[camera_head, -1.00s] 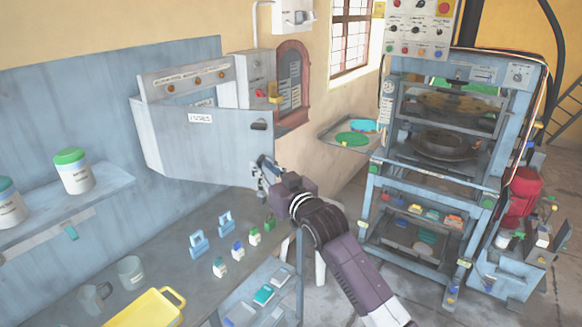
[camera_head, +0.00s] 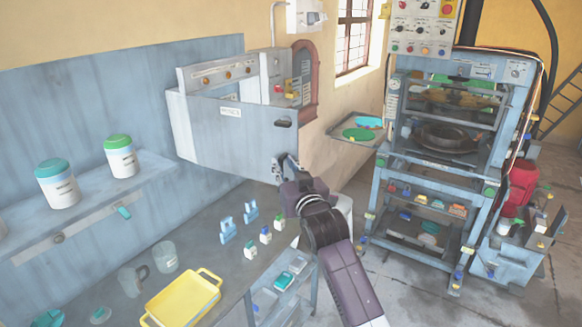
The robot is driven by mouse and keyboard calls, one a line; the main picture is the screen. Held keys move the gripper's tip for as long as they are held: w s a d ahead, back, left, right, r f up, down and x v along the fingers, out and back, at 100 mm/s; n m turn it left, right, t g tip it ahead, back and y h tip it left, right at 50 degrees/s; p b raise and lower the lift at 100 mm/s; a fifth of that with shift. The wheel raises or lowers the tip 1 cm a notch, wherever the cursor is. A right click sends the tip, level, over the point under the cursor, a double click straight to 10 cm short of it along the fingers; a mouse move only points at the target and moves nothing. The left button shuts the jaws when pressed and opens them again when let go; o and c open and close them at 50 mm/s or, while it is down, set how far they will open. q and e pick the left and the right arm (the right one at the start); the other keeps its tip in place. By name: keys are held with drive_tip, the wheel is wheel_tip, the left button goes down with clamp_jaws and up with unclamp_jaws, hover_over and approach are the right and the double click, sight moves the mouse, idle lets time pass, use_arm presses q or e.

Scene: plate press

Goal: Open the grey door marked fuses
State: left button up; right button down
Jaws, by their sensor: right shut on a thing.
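The grey door (camera_head: 230,135) marked FUSES is on the wall cabinet at the left of centre, with a white label and a dark oval fitting (camera_head: 283,123) near its upper right. It stands out from the cabinet, with a gap above its top edge where a pale interior shows. My right gripper (camera_head: 279,167) is at the door's lower right corner, below the oval fitting, and is shut on the door; its fingers hide the exact part held. My left gripper is not in view.
Below lies a grey bench (camera_head: 205,245) with blue clips, small bottles, clear cups and a yellow tray (camera_head: 183,302). A shelf with two jars is at left. A tall blue press (camera_head: 450,150) stands at right, with open floor between.

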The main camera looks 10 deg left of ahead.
drive_tip(key=c, duration=2.2)
unclamp_jaws()
drive_tip(key=shift+s+a+r, duration=0.2)
drive_tip(key=shift+a+r, duration=0.25)
drive_tip(key=shift+a, duration=0.15)
drive_tip(key=shift+o, duration=0.8)
drive_tip(key=shift+a, duration=0.3)
drive_tip(key=shift+d+y, duration=0.1)
drive_tip(key=shift+y, duration=0.2)
drive_tip(key=v, duration=1.2)
drive_tip(key=shift+d+f, duration=0.25)
drive_tip(key=shift+d, duration=0.05)
drive_tip(key=shift+w, duration=0.15)
